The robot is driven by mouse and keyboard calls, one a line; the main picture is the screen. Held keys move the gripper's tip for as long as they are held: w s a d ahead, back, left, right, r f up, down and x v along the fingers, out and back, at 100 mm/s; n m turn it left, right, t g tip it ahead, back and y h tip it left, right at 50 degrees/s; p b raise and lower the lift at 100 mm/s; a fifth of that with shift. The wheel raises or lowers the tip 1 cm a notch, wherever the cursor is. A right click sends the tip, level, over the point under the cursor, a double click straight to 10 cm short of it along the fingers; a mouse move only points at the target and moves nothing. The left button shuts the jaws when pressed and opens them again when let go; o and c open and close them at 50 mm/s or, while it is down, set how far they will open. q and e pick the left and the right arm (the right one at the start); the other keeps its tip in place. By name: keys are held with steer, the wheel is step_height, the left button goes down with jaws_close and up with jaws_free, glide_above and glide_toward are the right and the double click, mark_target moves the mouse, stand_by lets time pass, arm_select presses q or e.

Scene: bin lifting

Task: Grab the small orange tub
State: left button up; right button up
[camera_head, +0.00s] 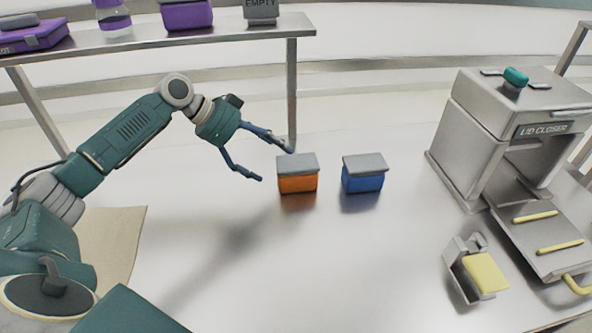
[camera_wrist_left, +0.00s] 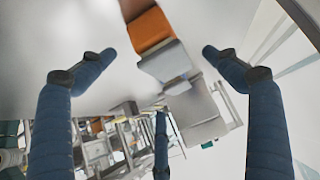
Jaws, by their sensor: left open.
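In the left wrist view the orange tub (camera_wrist_left: 149,29) shows ahead, between and beyond the open fingers of the left gripper (camera_wrist_left: 156,54). My right gripper is not in view.
A blue tub (camera_head: 362,180) with a grey lid stands just right of the orange one. A lid closer machine (camera_head: 500,115) and a holder with a yellow pad (camera_head: 485,273) are at the right. A raised shelf (camera_head: 150,40) with purple containers runs along the back left. The front middle table is clear.

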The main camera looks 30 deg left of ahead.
mark_target(288, 166)
arm_select(q)
steer(key=x, duration=0.2)
steer(key=p+x, duration=0.1)
steer(key=x, duration=0.1)
steer(key=shift+d+f, duration=0.1)
steer(key=shift+d, duration=0.35)
steer(key=shift+w+d+f+p, duration=0.3)
steer(key=shift+d+f+p, duration=0.05)
steer(key=shift+f, duration=0.1)
steer(key=p+x, duration=0.1)
steer(key=x, duration=0.2)
steer(key=shift+d+f, duration=0.1)
steer(key=shift+d, duration=0.2)
steer(key=shift+w+d+f, duration=0.2)
steer(key=shift+w+f, duration=0.05)
steer(key=shift+f, duration=0.1)
steer(key=shift+a, duration=0.1)
steer(key=shift+c, duration=0.3)
